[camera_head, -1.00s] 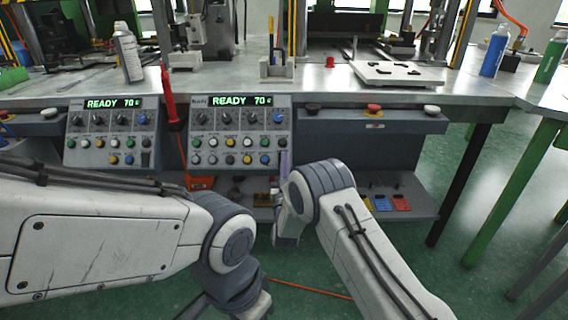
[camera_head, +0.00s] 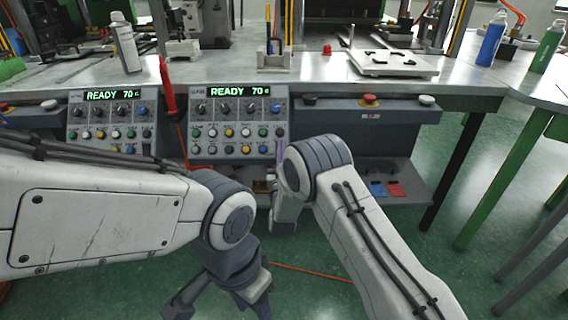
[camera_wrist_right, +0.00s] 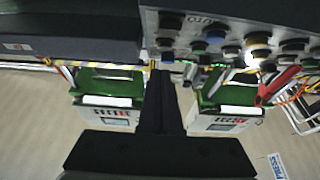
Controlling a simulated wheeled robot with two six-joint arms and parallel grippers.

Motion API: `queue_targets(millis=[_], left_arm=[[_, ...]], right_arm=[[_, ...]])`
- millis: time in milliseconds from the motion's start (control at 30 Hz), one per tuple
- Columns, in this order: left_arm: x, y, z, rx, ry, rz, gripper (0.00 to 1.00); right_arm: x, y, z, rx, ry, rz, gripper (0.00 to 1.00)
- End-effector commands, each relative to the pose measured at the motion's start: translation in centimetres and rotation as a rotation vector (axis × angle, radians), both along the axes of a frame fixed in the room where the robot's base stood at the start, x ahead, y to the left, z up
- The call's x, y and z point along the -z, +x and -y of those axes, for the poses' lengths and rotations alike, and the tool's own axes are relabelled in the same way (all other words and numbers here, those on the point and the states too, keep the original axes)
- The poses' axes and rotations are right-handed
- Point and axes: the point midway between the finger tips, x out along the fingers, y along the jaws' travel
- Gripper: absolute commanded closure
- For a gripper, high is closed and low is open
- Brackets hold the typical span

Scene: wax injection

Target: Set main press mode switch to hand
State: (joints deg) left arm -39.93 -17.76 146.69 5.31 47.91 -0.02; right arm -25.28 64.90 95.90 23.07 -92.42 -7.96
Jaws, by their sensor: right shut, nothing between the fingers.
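The control panel (camera_head: 237,122) in the middle of the head view has a READY 70 display, a row of knobs and rows of coloured buttons. In the right wrist view the panel (camera_wrist_right: 230,38) appears upside down along the top, with a label reading AUTO. I cannot tell which control is the main press mode switch or how it is set. My right gripper (camera_wrist_right: 160,72) is shut and empty, with its tips just below the panel's edge in that view. In the head view my wrist mostly hides it. My left gripper (camera_head: 222,297) hangs low, away from the panel; its jaw state is unclear.
A similar panel (camera_head: 112,122) stands to the left, with a red tool (camera_head: 168,90) between them. A grey box with a red button (camera_head: 370,99) is on the right. The bench top (camera_head: 320,72) holds a spray can (camera_head: 124,42) and a white plate (camera_head: 393,63). A lower shelf lies beneath.

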Motion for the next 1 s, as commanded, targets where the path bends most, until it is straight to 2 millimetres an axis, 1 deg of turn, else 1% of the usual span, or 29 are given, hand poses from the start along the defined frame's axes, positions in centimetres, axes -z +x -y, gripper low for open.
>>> queue_targets(millis=[33, 200, 300, 400, 500, 600, 1000], left_arm=[[-0.6, 0.0, 0.0, 0.0, -0.001, 0.001, 0.5], [-1.1, 0.0, 0.0, 0.0, 0.0, 0.0, 0.5], [-1.4, 0.0, 0.0, 0.0, -0.001, 0.001, 0.5], [-1.5, 0.0, 0.0, 0.0, 0.0, 0.0, 0.5], [-1.6, 0.0, 0.0, 0.0, 0.0, 0.0, 0.5], [-1.6, 0.0, 0.0, 0.0, 0.0, 0.0, 0.5], [-1.6, 0.0, 0.0, 0.0, 0.0, 0.0, 0.5]], right_arm=[[-0.2, -1.2, -0.1, -0.003, -0.002, -0.007, 1.0], [0.3, -5.2, -0.5, -0.008, -0.002, -0.005, 1.0], [0.5, -7.1, -0.6, -0.009, -0.001, -0.004, 1.0], [0.7, -8.6, -0.6, -0.009, -0.001, -0.004, 1.0], [0.8, -9.5, -0.5, -0.009, 0.0, -0.003, 1.0], [0.8, -10.0, -0.4, -0.008, 0.0, 0.0, 1.0], [0.8, -10.0, -0.3, -0.004, 0.001, -0.001, 1.0]])
